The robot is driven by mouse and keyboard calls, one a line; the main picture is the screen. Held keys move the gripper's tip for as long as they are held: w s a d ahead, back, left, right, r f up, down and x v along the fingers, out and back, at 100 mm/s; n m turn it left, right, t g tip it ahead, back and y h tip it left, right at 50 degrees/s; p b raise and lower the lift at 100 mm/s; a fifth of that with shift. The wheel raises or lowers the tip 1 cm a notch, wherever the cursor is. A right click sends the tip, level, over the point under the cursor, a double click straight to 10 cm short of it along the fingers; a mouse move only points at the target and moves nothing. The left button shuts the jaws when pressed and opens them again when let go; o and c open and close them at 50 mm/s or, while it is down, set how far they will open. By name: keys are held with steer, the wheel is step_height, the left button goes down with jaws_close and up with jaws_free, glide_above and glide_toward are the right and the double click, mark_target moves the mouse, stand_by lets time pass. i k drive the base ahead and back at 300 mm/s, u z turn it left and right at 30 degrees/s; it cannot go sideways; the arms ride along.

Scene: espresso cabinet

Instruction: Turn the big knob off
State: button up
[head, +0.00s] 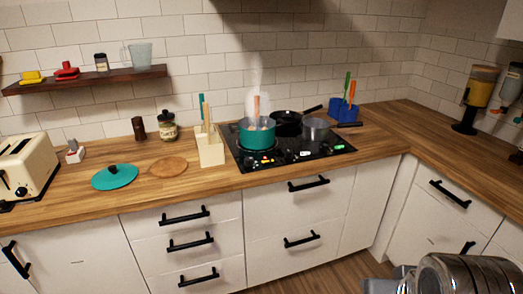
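The black cooktop (292,163) is set into the wooden counter. Small knobs and lit marks, white, orange and green, run along its front edge. A knob-like control (273,160) shows below the teal pot, but the controls are too small to tell which is the biggest or how each is turned. A teal pot (257,138) steams on the left of the cooktop. Part of my arm shows at the bottom right, far from the cooktop. I cannot make out my gripper.
A black pan (287,121) and a grey pot (316,131) stand on the cooktop. A cream utensil holder (211,151) stands close to its left edge. A blue holder (344,110) is behind right. White drawers (270,222) with black handles stand below; counter right of the cooktop is clear.

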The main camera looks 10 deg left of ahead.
mark_target(248, 161)
steer(key=u, duration=0.05)
steer(key=i, duration=0.8)
steer(key=u, duration=0.65)
steer(key=i, duration=0.5)
steer(key=u, duration=0.25)
